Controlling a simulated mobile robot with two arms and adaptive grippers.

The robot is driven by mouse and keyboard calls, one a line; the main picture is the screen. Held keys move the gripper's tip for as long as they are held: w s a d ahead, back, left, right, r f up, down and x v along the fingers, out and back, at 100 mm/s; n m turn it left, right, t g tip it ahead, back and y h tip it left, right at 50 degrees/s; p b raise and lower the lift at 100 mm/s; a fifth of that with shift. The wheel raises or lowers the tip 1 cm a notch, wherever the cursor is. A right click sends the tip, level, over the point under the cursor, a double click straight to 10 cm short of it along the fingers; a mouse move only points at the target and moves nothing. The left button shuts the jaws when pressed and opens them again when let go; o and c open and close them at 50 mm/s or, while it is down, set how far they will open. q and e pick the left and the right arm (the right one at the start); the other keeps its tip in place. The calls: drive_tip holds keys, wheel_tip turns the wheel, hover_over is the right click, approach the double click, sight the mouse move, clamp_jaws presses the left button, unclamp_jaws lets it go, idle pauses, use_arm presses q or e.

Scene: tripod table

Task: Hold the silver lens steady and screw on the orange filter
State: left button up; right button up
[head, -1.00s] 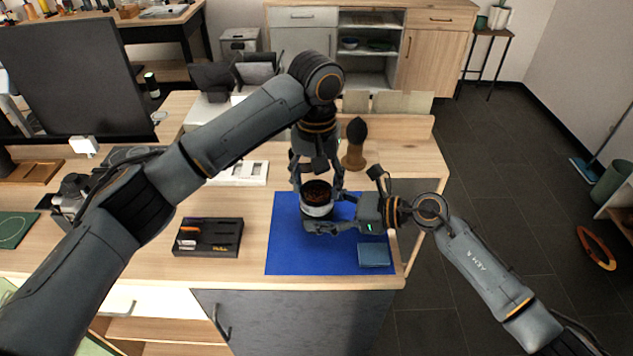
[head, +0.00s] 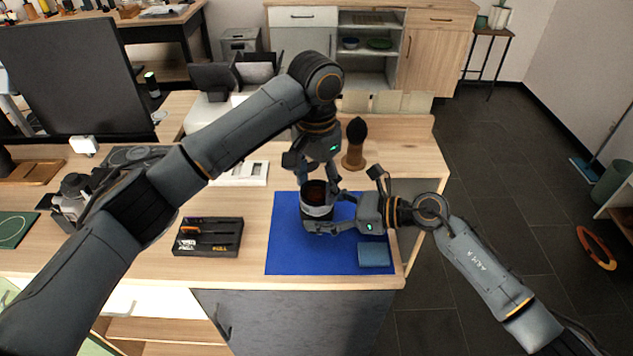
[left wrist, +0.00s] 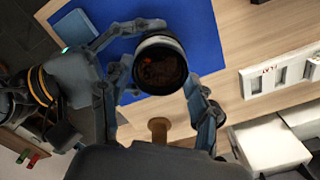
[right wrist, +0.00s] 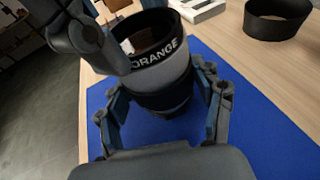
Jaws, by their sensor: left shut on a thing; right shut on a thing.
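The silver lens (head: 317,211) stands upright over the blue mat (head: 290,255), black with a silver band. My right gripper (head: 328,218) is shut around its lower black part, seen in the right wrist view (right wrist: 160,100). The orange filter (right wrist: 150,45), a dark ring marked "ORANGE" with brownish glass, sits on top of the lens and looks level. It also shows from above in the left wrist view (left wrist: 160,66). My left gripper (head: 319,182) comes down from above and is shut on the filter's rim. The thread between filter and lens is hidden.
A folded blue cloth (head: 374,255) lies on the mat's right front. A black tray (head: 208,238) with small items is left of the mat. A brush with a wooden base (head: 354,150) stands behind. A black ring (right wrist: 278,17) stands on the table in the right wrist view.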

use_arm(q)
drive_tip(key=shift+a+f, duration=0.1)
drive_tip(key=shift+f, duration=0.1)
drive_tip(key=shift+m, duration=1.4)
drive_tip(key=o, duration=1)
drive_tip(key=shift+o, duration=0.2)
drive_tip(key=shift+w, duration=0.1)
drive_tip(key=shift+r, duration=0.1)
